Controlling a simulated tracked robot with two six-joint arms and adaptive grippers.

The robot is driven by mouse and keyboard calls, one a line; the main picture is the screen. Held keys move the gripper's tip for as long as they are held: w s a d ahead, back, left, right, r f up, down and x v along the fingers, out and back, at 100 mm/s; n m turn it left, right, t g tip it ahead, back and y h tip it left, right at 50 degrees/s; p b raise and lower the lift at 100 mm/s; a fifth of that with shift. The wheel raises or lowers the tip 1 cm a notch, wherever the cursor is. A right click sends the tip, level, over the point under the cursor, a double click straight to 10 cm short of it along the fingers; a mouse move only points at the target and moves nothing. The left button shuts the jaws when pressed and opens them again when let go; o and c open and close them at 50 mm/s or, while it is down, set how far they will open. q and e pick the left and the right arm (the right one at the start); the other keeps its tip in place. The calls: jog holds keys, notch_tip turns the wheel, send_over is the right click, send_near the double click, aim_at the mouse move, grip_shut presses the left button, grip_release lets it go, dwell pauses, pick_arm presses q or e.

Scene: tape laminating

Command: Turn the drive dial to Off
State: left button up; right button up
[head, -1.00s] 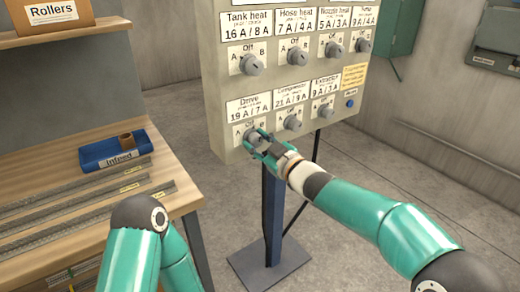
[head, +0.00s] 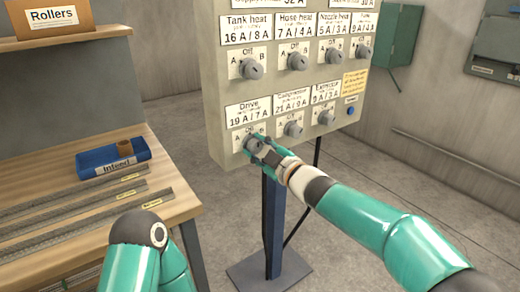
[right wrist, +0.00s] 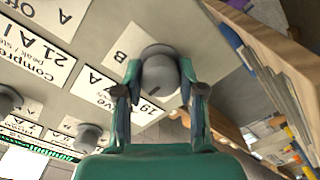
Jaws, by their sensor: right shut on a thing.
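The drive dial (head: 252,143) is a grey knob at the lower left of the grey control panel, under the label "Drive 19 A / 7 A" (head: 249,116). My right gripper (head: 261,150) is shut on it, and its fingers partly hide the knob and its markings. In the right wrist view the dial (right wrist: 160,72) sits between the two fingertips (right wrist: 160,90), with the letters A and B on either side. The dial's exact setting is hard to read. My left gripper is out of view; only part of my left arm shows.
Close to the right is the compressor dial (head: 293,129), then the extractor dial (head: 326,117). A row of dials runs above, including tank heat (head: 252,69). A workbench (head: 160,140) with a blue infeed tray (head: 112,163) stands left. The panel's post (head: 273,225) is below.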

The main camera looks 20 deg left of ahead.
jog(key=shift+s+a+r, duration=0.15)
jog(key=shift+r, duration=0.05)
jog(key=o, duration=1.1)
jog(key=shift+a+f, duration=0.1)
jog(key=shift+o, duration=0.2)
jog(key=shift+f, duration=0.1)
jog(key=shift+s+d, duration=0.15)
jog(key=shift+d, duration=0.45)
jog(key=v, duration=1.1)
jog(key=shift+a, duration=0.1)
